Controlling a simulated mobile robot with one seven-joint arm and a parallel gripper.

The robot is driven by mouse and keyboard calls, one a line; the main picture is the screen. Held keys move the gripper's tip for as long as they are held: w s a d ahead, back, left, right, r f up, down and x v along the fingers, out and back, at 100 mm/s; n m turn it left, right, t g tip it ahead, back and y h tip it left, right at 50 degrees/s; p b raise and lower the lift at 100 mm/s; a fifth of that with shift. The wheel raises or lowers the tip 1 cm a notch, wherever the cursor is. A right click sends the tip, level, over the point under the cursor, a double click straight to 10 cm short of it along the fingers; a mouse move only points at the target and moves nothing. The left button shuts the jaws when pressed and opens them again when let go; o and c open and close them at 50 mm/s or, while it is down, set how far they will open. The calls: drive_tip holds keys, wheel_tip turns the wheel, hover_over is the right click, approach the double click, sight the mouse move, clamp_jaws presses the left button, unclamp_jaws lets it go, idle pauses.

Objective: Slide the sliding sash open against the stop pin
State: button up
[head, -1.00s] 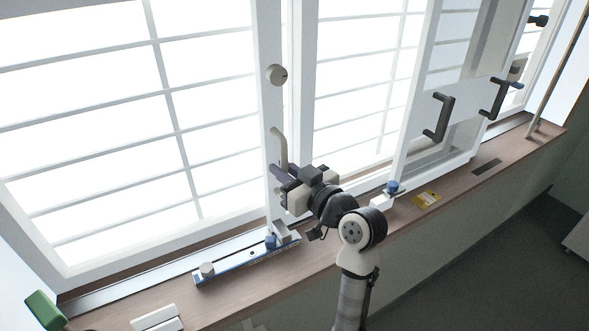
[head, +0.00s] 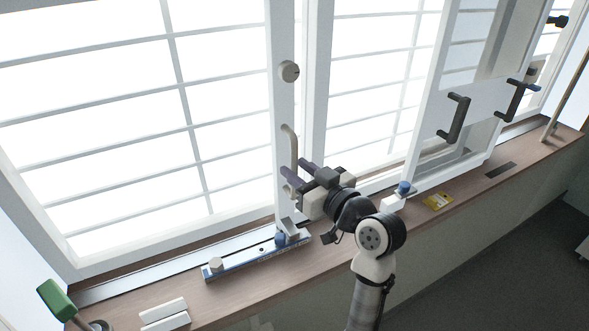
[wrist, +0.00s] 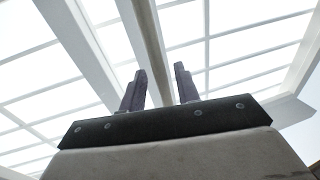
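The window sash shows in the head view with a white upright stile (head: 284,110), a round knob (head: 289,71) and a beige bar handle (head: 291,145). My gripper (head: 300,175) is beside this stile, at the handle's lower end. Whether a finger touches the handle or stile cannot be told. A blue-topped pin (head: 281,239) stands on a holed blue rail (head: 245,258) below the stile. Another blue-topped pin (head: 404,188) stands farther right.
The wooden sill (head: 330,250) runs along the window. It carries a yellow label (head: 438,201), white blocks (head: 165,313) and a green-handled thing (head: 56,299) at the left. Two dark handles (head: 455,118) (head: 517,100) are on the right-hand panel. The sill's front is clear.

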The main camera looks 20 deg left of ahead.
drive_tip(key=b+v, duration=0.3)
drive_tip(key=v, duration=0.9)
